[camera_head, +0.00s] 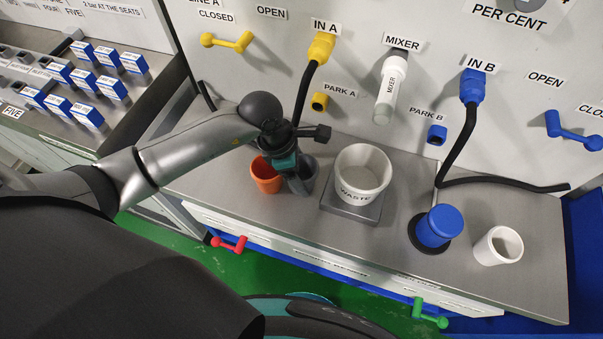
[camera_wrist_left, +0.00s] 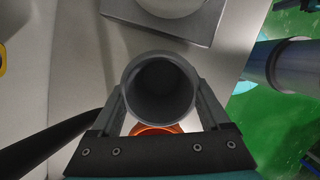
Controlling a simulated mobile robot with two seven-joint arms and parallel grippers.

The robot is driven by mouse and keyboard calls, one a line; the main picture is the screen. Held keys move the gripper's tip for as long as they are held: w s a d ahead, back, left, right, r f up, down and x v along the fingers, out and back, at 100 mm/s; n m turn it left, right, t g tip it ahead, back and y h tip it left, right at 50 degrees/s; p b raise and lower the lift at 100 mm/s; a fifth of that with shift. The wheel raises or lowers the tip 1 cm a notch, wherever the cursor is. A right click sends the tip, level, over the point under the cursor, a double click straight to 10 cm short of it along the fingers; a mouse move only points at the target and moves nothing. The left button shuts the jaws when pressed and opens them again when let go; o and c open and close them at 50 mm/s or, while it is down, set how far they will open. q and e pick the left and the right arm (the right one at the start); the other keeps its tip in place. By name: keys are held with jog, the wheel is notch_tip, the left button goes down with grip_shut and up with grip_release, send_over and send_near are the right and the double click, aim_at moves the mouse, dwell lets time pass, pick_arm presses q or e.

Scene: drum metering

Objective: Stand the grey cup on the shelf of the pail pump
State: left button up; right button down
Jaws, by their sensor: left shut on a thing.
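The grey cup (camera_head: 304,181) is next to an orange cup (camera_head: 266,178) on the left part of the metal counter in the head view. My left gripper (camera_head: 285,166) is shut on the grey cup from above, with its fingers on either side. In the left wrist view the grey cup (camera_wrist_left: 160,92) is upright and looks empty, its open mouth facing the camera. I cannot tell whether its base touches the counter. The orange cup (camera_wrist_left: 157,129) is partly hidden behind it there. I cannot make out for certain a pail pump or its shelf. My right gripper does not show.
A white WASTE pot (camera_head: 362,172) stands on a grey plate (camera_head: 352,210) right of the grey cup. A blue capped cylinder (camera_head: 440,226) and a white cup (camera_head: 498,246) stand farther right. A black hose (camera_head: 303,95) hangs behind my gripper. Bare counter (camera_head: 400,195) lies between.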

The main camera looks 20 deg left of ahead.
pick_arm(q)
jog(key=shift+f, duration=0.3)
jog(key=shift+f, duration=0.15)
jog(key=o, duration=1.2)
